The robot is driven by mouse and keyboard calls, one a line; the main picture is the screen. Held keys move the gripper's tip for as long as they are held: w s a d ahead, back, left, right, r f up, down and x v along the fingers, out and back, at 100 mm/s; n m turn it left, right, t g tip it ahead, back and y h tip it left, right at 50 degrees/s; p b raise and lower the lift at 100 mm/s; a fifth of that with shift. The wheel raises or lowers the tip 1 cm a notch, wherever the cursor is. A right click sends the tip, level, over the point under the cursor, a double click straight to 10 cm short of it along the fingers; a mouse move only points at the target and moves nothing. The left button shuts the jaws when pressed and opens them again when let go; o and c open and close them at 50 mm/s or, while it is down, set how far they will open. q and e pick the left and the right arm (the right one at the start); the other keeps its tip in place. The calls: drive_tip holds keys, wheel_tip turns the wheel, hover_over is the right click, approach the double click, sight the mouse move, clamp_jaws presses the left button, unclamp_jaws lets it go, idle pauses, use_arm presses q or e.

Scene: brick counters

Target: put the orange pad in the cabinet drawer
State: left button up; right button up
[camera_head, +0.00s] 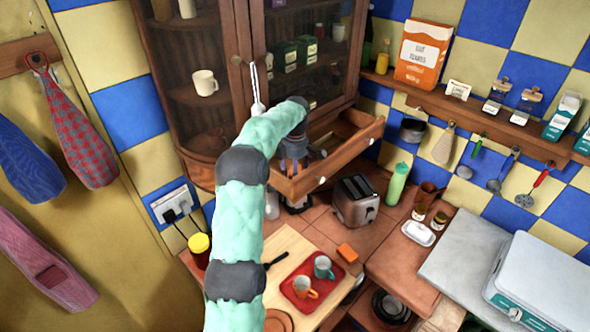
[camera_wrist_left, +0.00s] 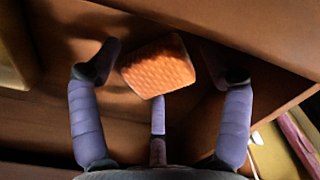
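The orange pad (camera_wrist_left: 158,66), with a textured face, shows in the left wrist view inside the open wooden drawer (camera_head: 338,160). My left gripper (camera_wrist_left: 165,72) is over the drawer, its fingers spread wide around the pad. A gap shows between the pad and the right finger; the lower finger's tip overlaps the pad's near edge, and I cannot tell if it touches. In the head view my left gripper (camera_head: 294,150) is at the drawer's opening, and the pad there is hidden. My right gripper is not in view.
The drawer juts from the cabinet (camera_head: 236,75) above the toaster (camera_head: 355,200). A small orange block (camera_head: 347,252) lies on the counter beside the red tray (camera_head: 312,288) with cups. A green bottle (camera_head: 397,184) stands right of the toaster. A shelf (camera_head: 470,108) lines the wall.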

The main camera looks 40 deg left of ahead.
use_arm(q)
wheel_tip(320, 180, up, 12)
drive_tip(key=shift+r, duration=0.2)
idle(0.5)
idle(1.2)
